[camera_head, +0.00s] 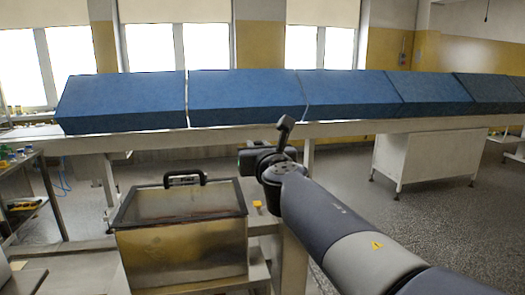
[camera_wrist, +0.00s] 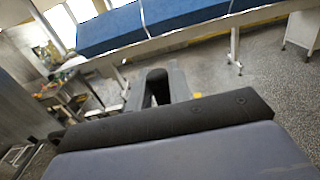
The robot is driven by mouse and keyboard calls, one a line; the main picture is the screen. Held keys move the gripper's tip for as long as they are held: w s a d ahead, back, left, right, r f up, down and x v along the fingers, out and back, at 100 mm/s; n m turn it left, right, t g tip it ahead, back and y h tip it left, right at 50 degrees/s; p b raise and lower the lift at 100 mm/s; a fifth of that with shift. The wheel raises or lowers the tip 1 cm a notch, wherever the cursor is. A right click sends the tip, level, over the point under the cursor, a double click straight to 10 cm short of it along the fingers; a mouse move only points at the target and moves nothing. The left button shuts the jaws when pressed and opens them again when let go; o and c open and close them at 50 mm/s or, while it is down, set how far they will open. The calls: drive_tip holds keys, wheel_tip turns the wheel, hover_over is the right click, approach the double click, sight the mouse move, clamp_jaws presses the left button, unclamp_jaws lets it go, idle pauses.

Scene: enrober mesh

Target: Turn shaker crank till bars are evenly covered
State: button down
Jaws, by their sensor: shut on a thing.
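A metal box with a clear, dark-framed lid (camera_head: 138,207) stands at the lower left of the head view, a black handle (camera_head: 185,179) on its lid. A faint reddish-brown layer shows inside; I cannot make out separate bars or how evenly they are covered. My gripper (camera_head: 248,158) is just beyond the box's right rear corner, pointing left. In the wrist view my gripper (camera_wrist: 157,82) shows as dark fingers above the wrist body. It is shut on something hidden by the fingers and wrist. I cannot make out the shaker crank in either view.
A long bench (camera_head: 350,128) carrying several blue covered blocks (camera_head: 245,97) runs across the back. A white cabinet (camera_head: 410,155) stands under it at right. A cluttered metal rack (camera_head: 30,190) is at far left. The speckled floor (camera_head: 440,225) is clear at right.

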drive_tip(key=s+d+n+g+y+b, duration=0.1)
drive_tip(key=s+n+g+y+b, duration=0.2)
drive_tip(key=s+n+g+y, duration=0.3)
drive_tip(key=shift+d+n+g+y, duration=0.3)
drive_tip(key=shift+n+g+y, duration=1.25)
drive_tip(key=shift+y, duration=0.65)
drive_tip(key=c, duration=1.3)
unclamp_jaws()
drive_tip(key=shift+c, duration=0.2)
drive_tip(key=shift+d, duration=0.1)
drive_tip(key=b+v, duration=0.2)
drive_tip(key=v, duration=0.8)
drive_tip(key=shift+s+d, duration=0.15)
drive_tip(key=shift+d, duration=0.15)
